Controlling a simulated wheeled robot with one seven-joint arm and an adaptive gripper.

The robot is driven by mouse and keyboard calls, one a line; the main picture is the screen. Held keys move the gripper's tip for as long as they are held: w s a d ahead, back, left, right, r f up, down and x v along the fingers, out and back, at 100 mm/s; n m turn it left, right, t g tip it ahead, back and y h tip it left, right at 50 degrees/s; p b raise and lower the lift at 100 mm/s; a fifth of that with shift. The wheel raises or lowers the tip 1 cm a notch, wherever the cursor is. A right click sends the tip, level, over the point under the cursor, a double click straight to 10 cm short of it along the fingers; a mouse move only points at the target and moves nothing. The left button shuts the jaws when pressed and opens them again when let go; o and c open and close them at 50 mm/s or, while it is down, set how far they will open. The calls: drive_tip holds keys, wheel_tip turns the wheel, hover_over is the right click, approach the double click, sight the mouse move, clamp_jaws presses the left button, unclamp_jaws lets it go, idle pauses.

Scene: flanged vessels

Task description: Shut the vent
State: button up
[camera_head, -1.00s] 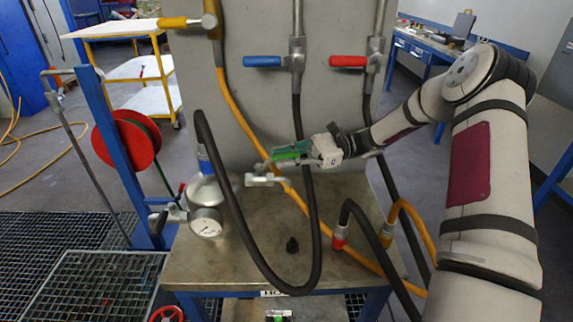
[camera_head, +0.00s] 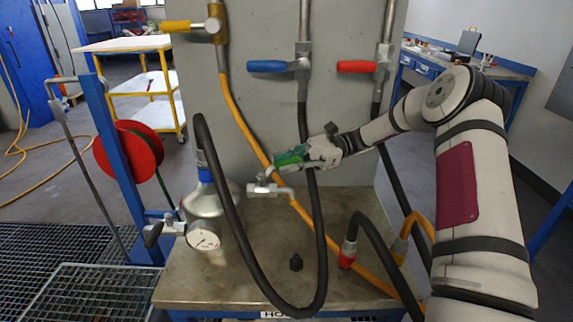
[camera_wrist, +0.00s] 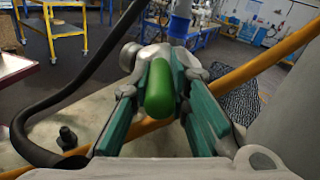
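A green handle (camera_wrist: 160,88) sits between the two teal finger pads of my gripper (camera_wrist: 158,100) in the wrist view. Its rounded end points toward the camera. The pads stand apart on both sides, with visible gaps, so my gripper is open around it.
A black hose (camera_head: 235,230) loops in front of the metal table (camera_head: 230,285), left of my gripper. A silver vessel with a gauge (camera_head: 204,236) stands at the left. Blue (camera_head: 268,66) and red (camera_head: 357,67) levers are on the grey panel (camera_head: 255,110) above. A black knob (camera_head: 296,262) is on the table.

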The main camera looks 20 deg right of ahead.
drive_tip(key=o, duration=0.4)
wheel_tip(320, 180, up, 10)
idle(0.5)
